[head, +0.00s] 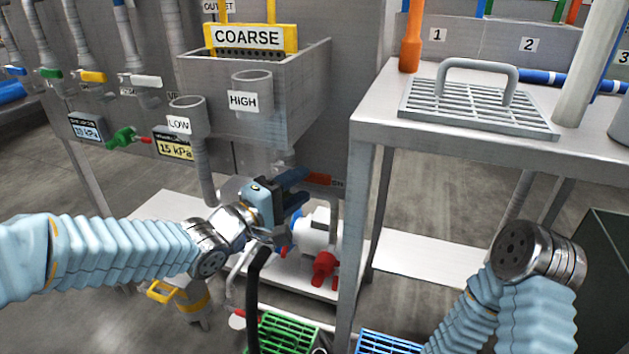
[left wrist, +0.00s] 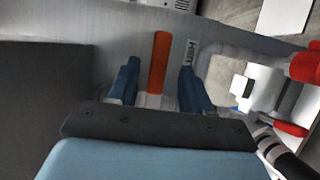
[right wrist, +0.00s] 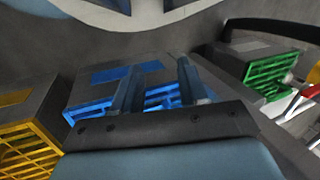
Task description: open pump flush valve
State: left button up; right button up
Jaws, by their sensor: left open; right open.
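An orange handle (head: 317,179) with a small label beside it shows below the grey tank in the head view; I take it for the flush valve's handle. My left gripper (head: 293,183) is open just left of it. In the left wrist view the orange handle (left wrist: 159,62) stands upright between the two blue fingers (left wrist: 158,88), with a gap on each side. Whether the fingers reach around it in depth I cannot tell. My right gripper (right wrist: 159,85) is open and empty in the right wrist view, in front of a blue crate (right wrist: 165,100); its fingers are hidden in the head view.
A white pump (head: 315,232) with a red fitting (head: 325,267) sits on the low shelf below the left gripper. A steel table (head: 372,128) stands close on the right. A black hose (head: 253,300) and green crate (head: 284,335) are in front. A yellow crate (right wrist: 25,140) lies left of the blue one.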

aim_at(311, 179)
pick_arm(q)
jog(key=x, duration=0.5)
jog(key=shift+a, duration=0.1)
jog(key=shift+c, duration=0.3)
grip_shut()
